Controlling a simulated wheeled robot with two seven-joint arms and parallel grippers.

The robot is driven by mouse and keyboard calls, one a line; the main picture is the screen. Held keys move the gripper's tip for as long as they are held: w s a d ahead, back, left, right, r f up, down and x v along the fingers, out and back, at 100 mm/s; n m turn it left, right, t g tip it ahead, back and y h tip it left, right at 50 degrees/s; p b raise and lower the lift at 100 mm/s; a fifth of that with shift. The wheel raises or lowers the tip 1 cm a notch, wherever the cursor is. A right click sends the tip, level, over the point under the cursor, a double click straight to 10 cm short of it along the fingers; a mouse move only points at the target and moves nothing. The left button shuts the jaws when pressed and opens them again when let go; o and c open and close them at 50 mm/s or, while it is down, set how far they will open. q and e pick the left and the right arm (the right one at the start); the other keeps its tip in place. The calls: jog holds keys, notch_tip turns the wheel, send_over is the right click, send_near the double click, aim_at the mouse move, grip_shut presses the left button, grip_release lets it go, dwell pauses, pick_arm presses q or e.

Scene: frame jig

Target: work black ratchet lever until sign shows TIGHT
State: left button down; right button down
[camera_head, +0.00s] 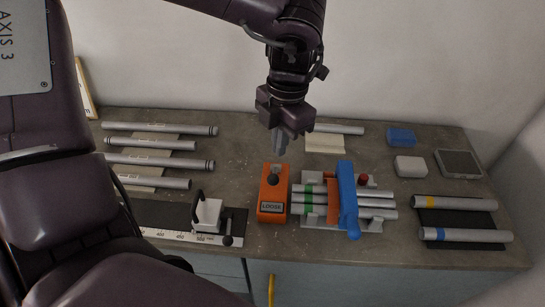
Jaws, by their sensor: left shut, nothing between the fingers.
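An orange box (272,203) stands mid-table, and the sign (271,207) on its front reads LOOSE. A short dark grey lever or knob (274,173) sits on top of the box; its full shape is hard to tell. My left gripper (281,153) is shut and empty, pointing down just above and behind the box's top, near that lever. I cannot tell whether they touch. Beside the box, a blue clamp bar (347,200) crosses several silver tubes (379,203) in a grey jig (312,223). My right gripper is not in view.
A white stop block (208,215) with black handles stands on a ruled rail at left. Several silver tubes (160,130) lie behind it. At right are a blue box (401,136), a white box (410,166) and banded tubes (455,203) on a black mat.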

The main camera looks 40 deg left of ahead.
aim_at(276, 175)
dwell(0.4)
pick_arm(q)
jog(key=shift+s+f+b, duration=0.25)
jog(key=shift+f+b, duration=1)
jog(key=shift+f, duration=0.5)
jog(key=shift+s+f+b, duration=0.2)
jog(key=shift+f+b, duration=1)
jog(key=shift+f, duration=0.5)
jog(key=shift+f, duration=0.1)
